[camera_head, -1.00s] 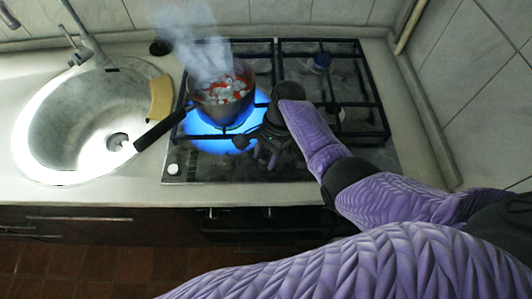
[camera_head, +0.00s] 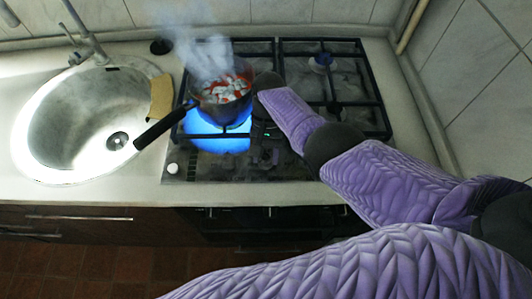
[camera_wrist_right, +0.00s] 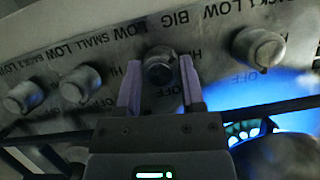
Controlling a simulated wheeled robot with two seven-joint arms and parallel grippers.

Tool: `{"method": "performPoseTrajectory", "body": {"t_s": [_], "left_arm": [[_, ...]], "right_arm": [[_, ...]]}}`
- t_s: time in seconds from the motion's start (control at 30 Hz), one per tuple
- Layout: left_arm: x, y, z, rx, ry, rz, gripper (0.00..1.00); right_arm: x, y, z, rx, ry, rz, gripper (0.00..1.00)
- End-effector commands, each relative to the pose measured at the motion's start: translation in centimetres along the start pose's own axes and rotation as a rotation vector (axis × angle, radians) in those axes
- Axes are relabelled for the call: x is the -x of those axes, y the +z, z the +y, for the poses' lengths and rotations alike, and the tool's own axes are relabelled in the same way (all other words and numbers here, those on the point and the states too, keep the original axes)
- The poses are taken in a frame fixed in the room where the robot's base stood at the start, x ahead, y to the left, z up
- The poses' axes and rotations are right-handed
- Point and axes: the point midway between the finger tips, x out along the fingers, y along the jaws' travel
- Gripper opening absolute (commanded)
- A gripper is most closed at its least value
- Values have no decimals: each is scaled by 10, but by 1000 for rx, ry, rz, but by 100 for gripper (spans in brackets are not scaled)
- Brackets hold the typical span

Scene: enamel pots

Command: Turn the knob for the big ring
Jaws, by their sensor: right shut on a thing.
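In the right wrist view my right gripper (camera_wrist_right: 160,90) has its two fingers on either side of a round metal knob (camera_wrist_right: 159,66), shut on it. The word BIG is printed on the panel (camera_wrist_right: 110,45) near this knob, with LOW and HI marks around it. In the head view the gripper is mostly hidden by my purple right arm over the stove. The big ring's blue flame (camera_head: 215,143) shows around and below the pot (camera_head: 225,98). My left gripper is not in view.
Another knob (camera_wrist_right: 258,48) is right of the held one, and two knobs (camera_wrist_right: 80,84) are left of it. The steaming pot's black handle (camera_head: 163,128) points toward the sink (camera_head: 85,125). A yellow sponge (camera_head: 161,97) lies between sink and stove.

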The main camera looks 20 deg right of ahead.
Motion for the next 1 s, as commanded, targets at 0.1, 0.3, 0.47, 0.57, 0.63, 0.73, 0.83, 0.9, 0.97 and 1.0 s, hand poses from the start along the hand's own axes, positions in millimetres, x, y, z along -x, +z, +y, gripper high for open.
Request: {"method": "performPoseTrajectory", "body": {"t_s": [0.1,0.3,0.47,0.57,0.63,0.73,0.83,0.9,0.97,1.0], "left_arm": [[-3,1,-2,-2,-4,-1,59],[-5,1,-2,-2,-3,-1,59],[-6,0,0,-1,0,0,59],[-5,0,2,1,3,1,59],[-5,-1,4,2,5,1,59],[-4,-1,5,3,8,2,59],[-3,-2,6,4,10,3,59],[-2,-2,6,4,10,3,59],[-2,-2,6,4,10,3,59],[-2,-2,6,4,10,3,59]], "right_arm": [[0,-1,-1,100,42,1,0],[0,0,-2,276,115,2,0],[0,0,-2,415,173,2,0],[0,0,-2,496,206,1,0],[0,0,-2,549,229,2,0],[0,1,-3,619,256,3,0],[0,1,-3,679,281,2,0],[0,1,-3,714,296,2,0],[0,1,-3,740,307,2,0],[0,1,-3,756,314,2,0]]}}
